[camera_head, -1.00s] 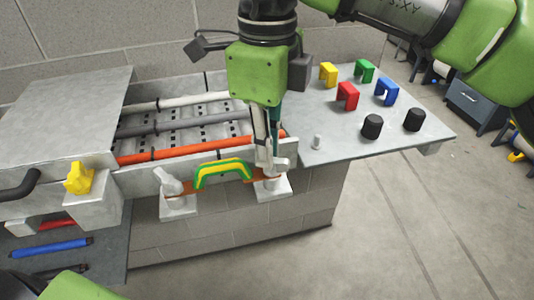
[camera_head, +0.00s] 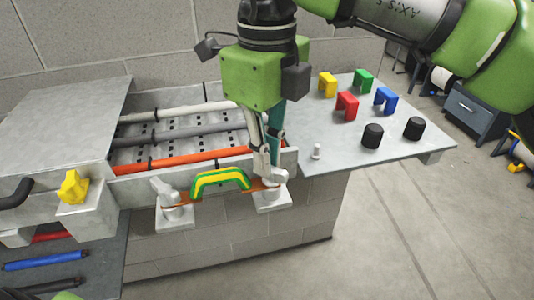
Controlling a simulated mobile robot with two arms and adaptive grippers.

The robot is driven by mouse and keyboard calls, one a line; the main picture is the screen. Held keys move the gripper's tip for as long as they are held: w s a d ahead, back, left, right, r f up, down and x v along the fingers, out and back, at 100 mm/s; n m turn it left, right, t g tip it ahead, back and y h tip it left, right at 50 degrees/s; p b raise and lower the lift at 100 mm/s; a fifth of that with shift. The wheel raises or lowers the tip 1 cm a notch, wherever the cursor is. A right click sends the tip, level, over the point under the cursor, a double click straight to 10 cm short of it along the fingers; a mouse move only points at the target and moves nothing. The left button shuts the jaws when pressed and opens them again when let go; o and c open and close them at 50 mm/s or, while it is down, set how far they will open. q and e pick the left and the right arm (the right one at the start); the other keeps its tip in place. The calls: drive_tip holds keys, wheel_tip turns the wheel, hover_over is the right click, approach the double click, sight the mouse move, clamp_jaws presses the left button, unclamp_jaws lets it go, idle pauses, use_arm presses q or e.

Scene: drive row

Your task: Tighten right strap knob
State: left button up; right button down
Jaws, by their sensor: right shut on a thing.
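The right strap knob (camera_head: 273,180) is a light grey knob on a small pale block on the front of the bench. My right gripper (camera_head: 268,172) comes down from above and is shut on it, hiding part of the knob. The left strap knob (camera_head: 166,189) stands on its own block to the left. A green and yellow handle (camera_head: 220,180) arches between the two knobs, with an orange strap (camera_head: 187,203) running at its ends. My left gripper is not in view.
Red (camera_head: 347,103), blue (camera_head: 386,98), green (camera_head: 363,80) and yellow (camera_head: 327,84) clips and two black knobs (camera_head: 372,135) stand on the right plate. A yellow knob (camera_head: 73,186) sits at left. Floor at right front is clear.

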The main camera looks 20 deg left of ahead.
drive_tip(key=c, duration=2.1)
unclamp_jaws()
drive_tip(key=shift+c, duration=0.2)
wheel_tip(320, 180, up, 12)
